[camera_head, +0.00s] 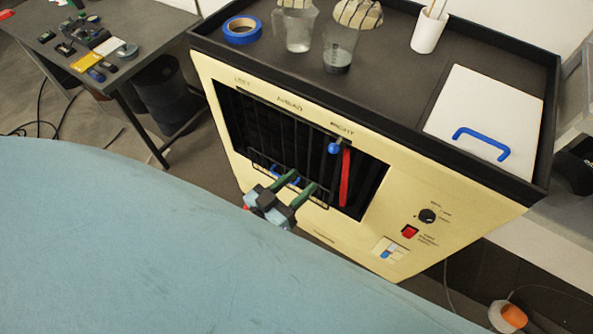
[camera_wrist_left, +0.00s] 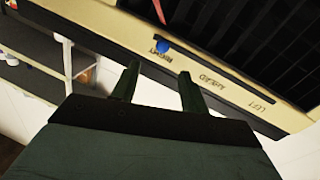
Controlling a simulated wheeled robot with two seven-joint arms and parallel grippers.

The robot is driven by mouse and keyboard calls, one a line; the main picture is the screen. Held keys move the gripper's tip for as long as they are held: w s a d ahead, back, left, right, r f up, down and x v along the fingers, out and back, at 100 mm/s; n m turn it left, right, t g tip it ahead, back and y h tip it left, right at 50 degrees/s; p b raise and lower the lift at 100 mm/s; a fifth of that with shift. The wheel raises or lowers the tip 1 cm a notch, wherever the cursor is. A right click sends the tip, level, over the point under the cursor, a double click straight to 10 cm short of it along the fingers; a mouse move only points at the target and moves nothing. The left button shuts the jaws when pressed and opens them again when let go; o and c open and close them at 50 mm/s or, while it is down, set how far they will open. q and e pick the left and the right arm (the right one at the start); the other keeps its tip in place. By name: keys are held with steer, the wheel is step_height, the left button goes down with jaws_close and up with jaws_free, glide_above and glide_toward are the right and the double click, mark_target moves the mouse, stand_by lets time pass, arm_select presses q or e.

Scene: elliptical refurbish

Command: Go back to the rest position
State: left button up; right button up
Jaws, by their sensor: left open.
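My left gripper (camera_head: 302,188) is open and empty, with its green fingers apart in front of the cream machine (camera_head: 235,105). In the left wrist view the two green fingers (camera_wrist_left: 158,92) point toward the machine's top panel, near the RIGHT and AHEAD labels. A blue knob (camera_head: 334,148) and a red bar (camera_head: 346,178) show at the right side of the dark slotted opening; the knob also shows in the left wrist view (camera_wrist_left: 162,46). A blue handle (camera_head: 285,175) at the lower edge of the opening is partly hidden by my gripper. My right gripper is not in view.
On the machine's black tray top (camera_head: 400,75) are blue tape (camera_head: 242,30), two clear cups, a white cup (camera_head: 430,30) and a white lid with a blue handle (camera_head: 482,142). A large light-blue surface (camera_head: 150,250) fills the lower left. A cluttered dark table (camera_head: 150,30) stands behind left.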

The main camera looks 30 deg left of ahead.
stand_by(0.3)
arm_select(q)
steer(key=s+a+f+g+y+b, duration=0.1)
steer(key=s+f+g, duration=0.2)
steer(key=f, duration=0.7)
steer(key=s+a+f+g+y+b, duration=0.1)
steer(key=s+f+g+b, duration=0.15)
steer(key=f, duration=0.65)
steer(key=s+a+f+g+y+b, duration=0.1)
steer(key=s+a+f+g, duration=0.2)
steer(key=f, duration=0.7)
steer(key=s+a+f+g+y+b, duration=0.1)
steer(key=s+f+g, duration=0.3)
steer(key=s+f, duration=0.4)
steer(key=s+a+f+m+g+y+b, duration=0.1)
steer(key=s+f+g, duration=0.3)
steer(key=s, duration=0.9)
step_height(320, 180, down, 4)
steer(key=shift+s+a+r+b, duration=0.15)
steer(key=shift+s+a+b, duration=0.25)
steer(key=shift+a+b, duration=0.1)
